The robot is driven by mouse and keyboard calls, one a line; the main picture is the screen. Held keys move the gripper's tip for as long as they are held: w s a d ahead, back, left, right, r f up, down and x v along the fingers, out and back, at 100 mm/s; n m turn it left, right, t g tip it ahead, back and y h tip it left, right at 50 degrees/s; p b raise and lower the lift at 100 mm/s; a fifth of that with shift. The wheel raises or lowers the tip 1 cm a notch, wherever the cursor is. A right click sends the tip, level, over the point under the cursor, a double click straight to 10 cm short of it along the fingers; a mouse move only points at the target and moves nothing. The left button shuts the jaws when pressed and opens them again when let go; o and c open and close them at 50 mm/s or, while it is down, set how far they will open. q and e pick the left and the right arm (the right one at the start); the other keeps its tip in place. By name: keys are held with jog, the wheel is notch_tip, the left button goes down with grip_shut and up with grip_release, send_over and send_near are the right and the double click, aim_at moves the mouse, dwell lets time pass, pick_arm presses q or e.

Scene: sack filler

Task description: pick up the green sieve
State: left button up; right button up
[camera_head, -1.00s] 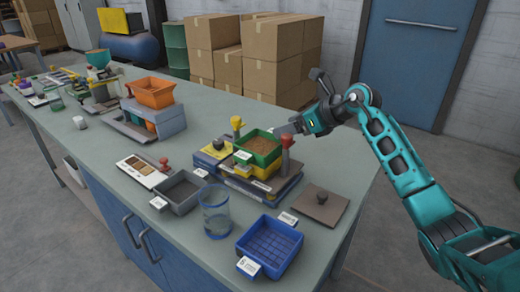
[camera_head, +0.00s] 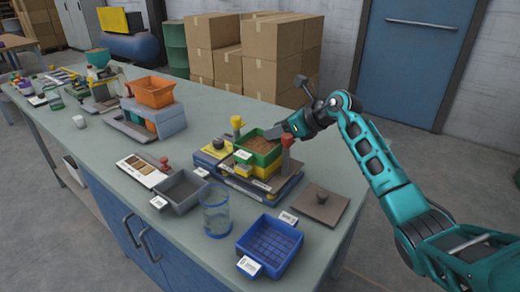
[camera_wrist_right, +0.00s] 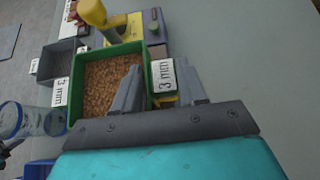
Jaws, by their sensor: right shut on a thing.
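The green sieve (camera_head: 258,148) is full of brown grains and sits on top of a stack with a yellow layer under it, on the blue shaker base (camera_head: 268,192). It also shows in the right wrist view (camera_wrist_right: 76,88), with a "3 mm" tag (camera_wrist_right: 163,75) on its side. My right gripper (camera_head: 274,133) reaches in from the right and is shut on the sieve's wall at the far right. In the right wrist view one finger lies over the grains and the other outside the wall. My left gripper is not in view.
A red-topped post (camera_head: 287,142) and a yellow-topped post (camera_head: 237,122) flank the stack. A blue sieve (camera_head: 270,246), a glass beaker (camera_head: 216,212), a grey tray (camera_head: 180,191) and a flat lid with a knob (camera_head: 320,204) stand nearby. The bench is clear toward its back right edge.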

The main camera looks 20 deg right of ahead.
grip_shut()
jog(key=shift+r, duration=0.15)
notch_tip(320, 180, up, 20)
jog(key=shift+p, duration=0.45)
